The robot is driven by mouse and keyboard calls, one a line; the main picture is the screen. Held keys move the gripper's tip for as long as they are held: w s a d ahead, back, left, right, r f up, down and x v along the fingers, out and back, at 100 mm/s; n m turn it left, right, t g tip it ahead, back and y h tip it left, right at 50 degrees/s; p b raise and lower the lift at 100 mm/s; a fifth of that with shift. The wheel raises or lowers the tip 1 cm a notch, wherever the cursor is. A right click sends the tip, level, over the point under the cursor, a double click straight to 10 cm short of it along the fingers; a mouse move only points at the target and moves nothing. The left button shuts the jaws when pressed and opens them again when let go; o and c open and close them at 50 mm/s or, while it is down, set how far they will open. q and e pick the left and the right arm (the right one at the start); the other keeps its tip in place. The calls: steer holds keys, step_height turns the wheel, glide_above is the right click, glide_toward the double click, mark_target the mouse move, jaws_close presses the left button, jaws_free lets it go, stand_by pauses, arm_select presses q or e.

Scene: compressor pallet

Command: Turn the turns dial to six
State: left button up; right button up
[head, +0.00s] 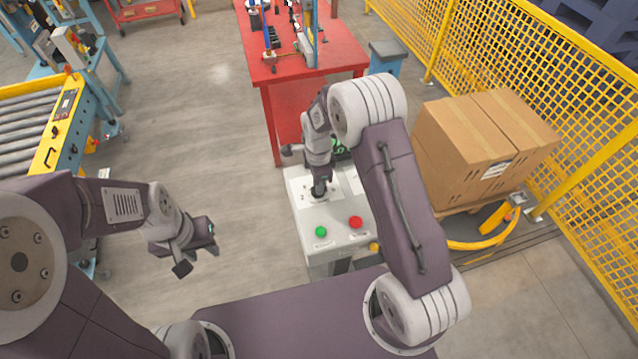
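A light grey control box (335,238) stands in the middle of the head view, with a green button (321,231) and a red button (356,222) on its top. A black dial (319,190) sits on a white label (302,186) on the box. My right gripper (318,180) points down at the dial, and its fingers are at the dial's top. The fingers and the dial overlap, so I cannot tell whether they grip it, nor which number the dial points to. My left gripper (197,252) is over the floor to the left, away from the box, its fingers apart and empty.
Behind the box stands a red table (335,55) with parts on it. Cardboard boxes (478,135) are on a pallet to the right, before a yellow fence (490,60). A roller conveyor (25,125) is at left. Floor between conveyor and box is clear.

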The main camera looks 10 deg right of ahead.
steer(key=o, duration=0.4)
steer(key=shift+a+r, duration=0.1)
steer(key=shift+r, duration=0.1)
step_height(320, 180, up, 8)
steer(key=shift+a+f+b, duration=0.1)
steer(key=shift+b, duration=1)
steer(key=shift+r, duration=0.55)
